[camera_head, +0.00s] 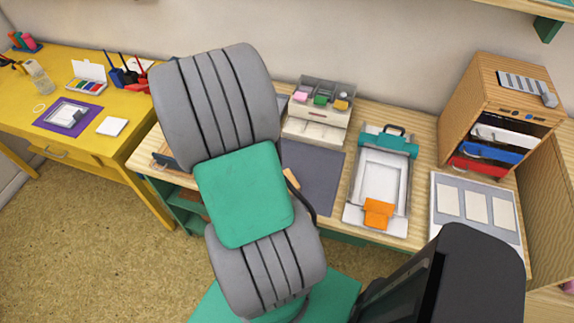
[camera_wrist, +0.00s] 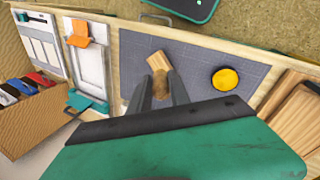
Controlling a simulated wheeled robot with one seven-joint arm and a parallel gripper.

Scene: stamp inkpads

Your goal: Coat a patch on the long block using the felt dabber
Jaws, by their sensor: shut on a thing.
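My gripper (camera_wrist: 162,88) is over the grey mat (camera_wrist: 195,50) in the wrist view, its fingers shut on a small brown piece (camera_wrist: 161,86) that looks like the felt dabber's handle. The dabber's felt end is not clear to see. A pale wooden block (camera_wrist: 158,61), likely the long block, lies on the mat just beyond the fingertips; I cannot tell whether the dabber touches it. A round yellow inkpad in a dark case (camera_wrist: 225,79) lies on the mat to the right.
A white press frame with an orange tab (camera_head: 378,214) stands right of the mat (camera_head: 322,175). A tray of coloured pads (camera_head: 318,125) is behind the mat. A wooden cabinet (camera_head: 500,85) is at right. Wooden trays (camera_wrist: 297,115) lie beyond the inkpad.

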